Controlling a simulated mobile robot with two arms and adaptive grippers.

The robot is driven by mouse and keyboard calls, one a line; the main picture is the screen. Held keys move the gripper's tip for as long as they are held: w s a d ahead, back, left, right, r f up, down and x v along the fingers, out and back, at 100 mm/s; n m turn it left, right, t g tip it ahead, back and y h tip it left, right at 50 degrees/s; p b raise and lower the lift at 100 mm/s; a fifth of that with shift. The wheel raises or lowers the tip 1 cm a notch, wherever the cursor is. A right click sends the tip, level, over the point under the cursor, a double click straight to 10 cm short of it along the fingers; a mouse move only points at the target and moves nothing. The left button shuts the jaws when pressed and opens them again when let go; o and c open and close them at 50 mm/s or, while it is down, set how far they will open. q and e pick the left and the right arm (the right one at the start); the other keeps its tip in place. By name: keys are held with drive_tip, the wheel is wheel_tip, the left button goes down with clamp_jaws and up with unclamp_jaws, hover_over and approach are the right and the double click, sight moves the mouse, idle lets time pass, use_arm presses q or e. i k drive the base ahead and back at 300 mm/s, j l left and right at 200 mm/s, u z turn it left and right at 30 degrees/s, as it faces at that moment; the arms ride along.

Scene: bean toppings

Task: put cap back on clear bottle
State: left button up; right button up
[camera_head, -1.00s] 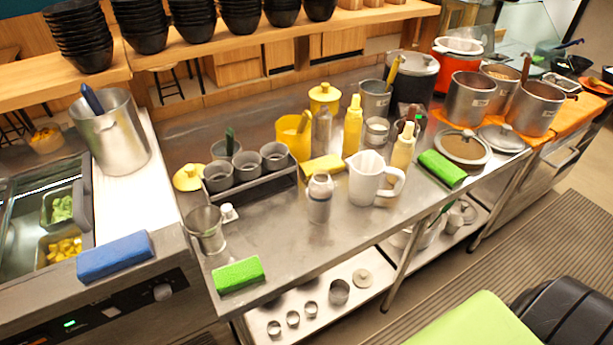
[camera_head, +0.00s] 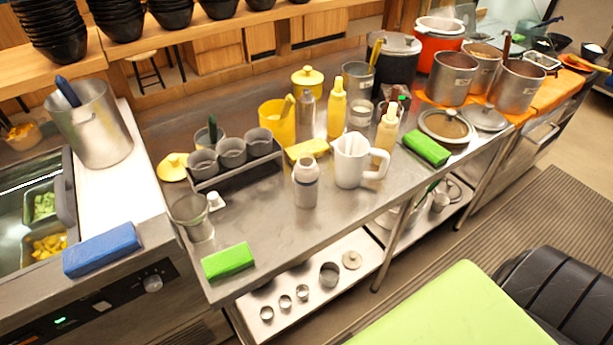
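A greyish, see-through bottle (camera_head: 306,184) stands upright at the front middle of the steel table (camera_head: 262,210), left of the white pitcher. Its top looks pale; I cannot tell whether it is open. A small white piece that looks like a cap (camera_head: 215,200) sits on the table to the left, beside a steel cup (camera_head: 192,218). A second greyish bottle (camera_head: 307,116) stands farther back, next to a yellow pitcher. Neither of my grippers is in view.
A white pitcher (camera_head: 349,160) and yellow squeeze bottles (camera_head: 337,110) stand close to the right and behind. A rack of steel cups (camera_head: 235,172) is at left. Green sponges (camera_head: 228,261) lie near the front edge.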

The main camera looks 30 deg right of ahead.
sight(305, 170)
drive_tip(key=l, duration=1.8)
drive_tip(key=i+u, duration=0.05)
